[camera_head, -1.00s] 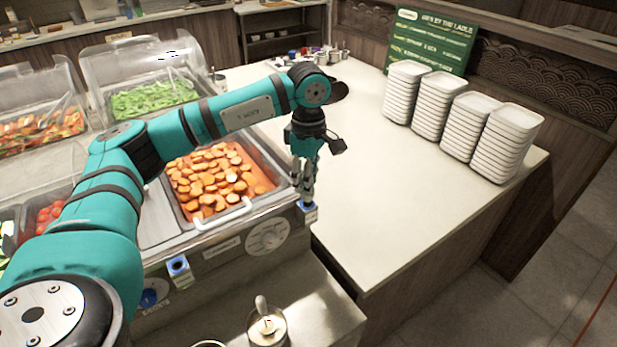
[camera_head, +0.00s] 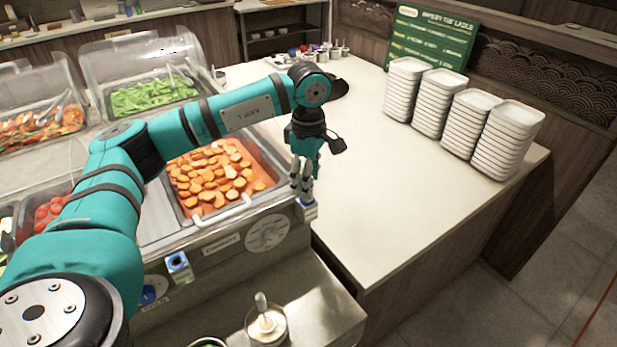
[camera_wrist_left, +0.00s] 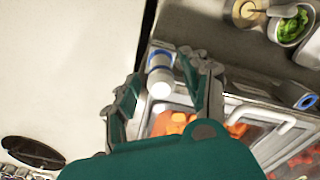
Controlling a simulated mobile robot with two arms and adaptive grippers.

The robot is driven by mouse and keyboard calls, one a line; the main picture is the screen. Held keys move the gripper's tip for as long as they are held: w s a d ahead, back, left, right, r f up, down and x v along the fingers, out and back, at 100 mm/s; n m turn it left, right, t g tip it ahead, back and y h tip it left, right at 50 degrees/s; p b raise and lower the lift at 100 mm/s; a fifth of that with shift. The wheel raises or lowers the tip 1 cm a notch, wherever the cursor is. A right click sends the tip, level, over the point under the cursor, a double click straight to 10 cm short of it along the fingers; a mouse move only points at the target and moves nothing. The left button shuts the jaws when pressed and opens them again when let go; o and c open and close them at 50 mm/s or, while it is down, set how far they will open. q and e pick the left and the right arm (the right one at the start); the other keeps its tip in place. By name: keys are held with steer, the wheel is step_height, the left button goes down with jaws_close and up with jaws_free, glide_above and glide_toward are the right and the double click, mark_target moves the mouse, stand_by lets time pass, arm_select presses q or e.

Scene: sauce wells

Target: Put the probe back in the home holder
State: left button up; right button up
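My left gripper (camera_head: 304,190) hangs, pointing down, at the counter's front corner, just above a blue-and-white holder (camera_head: 308,209). In the left wrist view its two fingers (camera_wrist_left: 165,85) are apart, one on each side of the probe's white rounded end (camera_wrist_left: 160,84). The probe stands at the holder, whose blue band (camera_wrist_left: 159,60) shows behind that end; its lower part is hidden. I see no clear contact between fingers and probe. A second blue holder (camera_head: 178,264) is on the front panel to the left and looks empty. My right gripper is not in view.
A pan of orange slices (camera_head: 215,180) with a white handle (camera_head: 225,215) lies left of the gripper. A small bowl with a utensil (camera_head: 266,325) stands on the lower shelf. Stacked white plates (camera_head: 500,140) stand at right. The counter middle is clear.

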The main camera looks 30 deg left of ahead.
arm_select(q)
steer(key=shift+o, duration=0.3)
steer(key=shift+r, duration=0.15)
step_height(320, 180, up, 12)
stand_by(0.4)
